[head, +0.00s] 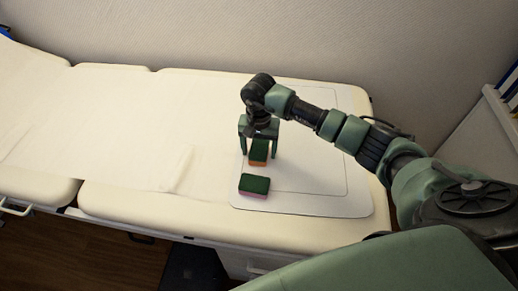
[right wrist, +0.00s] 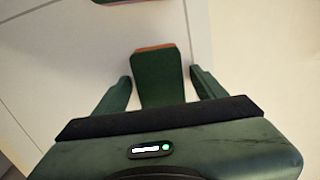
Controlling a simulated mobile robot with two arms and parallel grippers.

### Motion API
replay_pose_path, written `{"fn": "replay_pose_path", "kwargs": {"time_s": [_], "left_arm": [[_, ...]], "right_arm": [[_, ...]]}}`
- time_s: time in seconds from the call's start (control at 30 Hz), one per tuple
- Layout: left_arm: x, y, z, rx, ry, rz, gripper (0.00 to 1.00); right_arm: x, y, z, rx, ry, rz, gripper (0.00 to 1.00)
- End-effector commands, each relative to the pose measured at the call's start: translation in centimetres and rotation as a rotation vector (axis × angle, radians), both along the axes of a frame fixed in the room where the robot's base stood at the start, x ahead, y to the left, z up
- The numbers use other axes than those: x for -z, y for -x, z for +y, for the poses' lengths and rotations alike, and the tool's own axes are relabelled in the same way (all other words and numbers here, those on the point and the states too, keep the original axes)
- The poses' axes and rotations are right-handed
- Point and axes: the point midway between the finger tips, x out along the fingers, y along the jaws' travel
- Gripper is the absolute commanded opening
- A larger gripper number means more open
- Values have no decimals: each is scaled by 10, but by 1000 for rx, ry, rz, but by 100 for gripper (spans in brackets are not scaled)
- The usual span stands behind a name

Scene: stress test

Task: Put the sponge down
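A green sponge with an orange underside (head: 258,150) is at the white mat (head: 310,205) on the padded bench. My right gripper (head: 259,156) points down over it, with one finger on each side. The right wrist view shows the sponge (right wrist: 158,80) between the fingers (right wrist: 160,75), with narrow gaps beside it, so the gripper looks open. I cannot tell for sure whether the sponge touches the mat. A second green sponge with a pink underside (head: 254,187) lies on the mat just in front. My left gripper is not in view.
The cream padded bench (head: 100,110) runs left, with a pale sheet (head: 150,160) over it. A wall stands close behind it. The mat is clear right of the sponges. A white cabinet (head: 470,135) stands at the right.

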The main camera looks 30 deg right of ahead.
Motion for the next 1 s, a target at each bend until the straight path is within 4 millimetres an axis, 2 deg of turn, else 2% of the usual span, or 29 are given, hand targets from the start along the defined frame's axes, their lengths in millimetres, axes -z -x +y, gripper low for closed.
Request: {"fn": "replay_pose_path", "kwargs": {"time_s": [0.17, 0.27, 0.7, 0.83, 1.0], "left_arm": [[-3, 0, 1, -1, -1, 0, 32], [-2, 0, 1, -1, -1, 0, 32], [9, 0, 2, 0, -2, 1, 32], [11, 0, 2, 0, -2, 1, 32], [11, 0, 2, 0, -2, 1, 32]], "right_arm": [[-3, 0, 0, 0, -1, 1, 71], [-11, -1, -1, -1, 1, -3, 71], [-100, -1, -1, 0, 2, -4, 71], [-115, -1, 0, 1, 0, -2, 71], [-122, 0, 0, 0, 0, 0, 71]]}}
